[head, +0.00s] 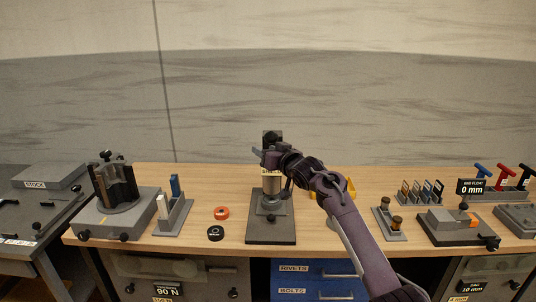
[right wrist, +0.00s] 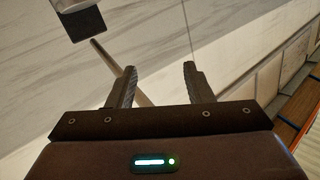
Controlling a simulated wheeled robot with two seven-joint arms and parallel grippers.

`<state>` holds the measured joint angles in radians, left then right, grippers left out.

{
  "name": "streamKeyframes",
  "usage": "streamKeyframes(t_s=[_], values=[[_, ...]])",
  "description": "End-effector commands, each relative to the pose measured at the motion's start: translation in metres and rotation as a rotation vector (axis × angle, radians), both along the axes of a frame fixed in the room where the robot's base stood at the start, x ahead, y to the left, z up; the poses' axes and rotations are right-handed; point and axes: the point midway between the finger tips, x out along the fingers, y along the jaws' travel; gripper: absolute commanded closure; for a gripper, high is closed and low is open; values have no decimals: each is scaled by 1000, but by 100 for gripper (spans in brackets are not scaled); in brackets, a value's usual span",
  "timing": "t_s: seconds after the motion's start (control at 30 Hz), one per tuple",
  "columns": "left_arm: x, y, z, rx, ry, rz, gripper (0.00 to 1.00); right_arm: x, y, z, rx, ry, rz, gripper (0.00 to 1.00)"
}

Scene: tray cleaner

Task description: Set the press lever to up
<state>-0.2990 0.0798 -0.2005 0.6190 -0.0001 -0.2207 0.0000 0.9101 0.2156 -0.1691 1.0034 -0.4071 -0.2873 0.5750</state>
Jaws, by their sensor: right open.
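The press stands in the middle of the workbench in the head view, with a dark base plate (head: 270,231), a metal column and a dark head (head: 272,136). My right gripper (head: 259,152) is at the press head and hides part of it. In the right wrist view my right gripper (right wrist: 158,85) is open. A pale rod, which looks like the press lever (right wrist: 115,63), slants down from the upper left, passes behind the left finger and shows between the fingers. I cannot tell whether it touches a finger. My left gripper is out of view.
An orange ring (head: 221,213) and a black ring (head: 215,233) lie left of the press. A grey fixture (head: 118,212) stands further left. Right of my arm are a small stand (head: 389,224) and a grey gauge block (head: 455,226). Bare wood shows between them.

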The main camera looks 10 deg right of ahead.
Motion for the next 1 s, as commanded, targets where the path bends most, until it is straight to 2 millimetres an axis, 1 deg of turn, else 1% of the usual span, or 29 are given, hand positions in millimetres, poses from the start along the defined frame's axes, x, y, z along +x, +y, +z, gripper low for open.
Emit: streamKeyframes(t_s=[0.03,0.07,0.1,0.17,0.27,0.47,0.6,0.9,1.0], values=[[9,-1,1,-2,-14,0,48,0,0,0,0,0,0,47],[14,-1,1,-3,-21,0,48,0,0,0,0,0,0,43],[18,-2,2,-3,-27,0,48,0,0,0,0,1,0,41],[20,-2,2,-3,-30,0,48,0,0,0,0,1,0,41],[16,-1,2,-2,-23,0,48,0,0,-1,0,1,0,41],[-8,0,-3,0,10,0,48,-4,-2,-2,0,1,0,41],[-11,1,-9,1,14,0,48,-17,-5,-2,0,0,1,41],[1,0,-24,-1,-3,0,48,-57,-19,3,-2,-3,0,41],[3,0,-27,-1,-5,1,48,-67,-22,5,0,-2,0,41]])
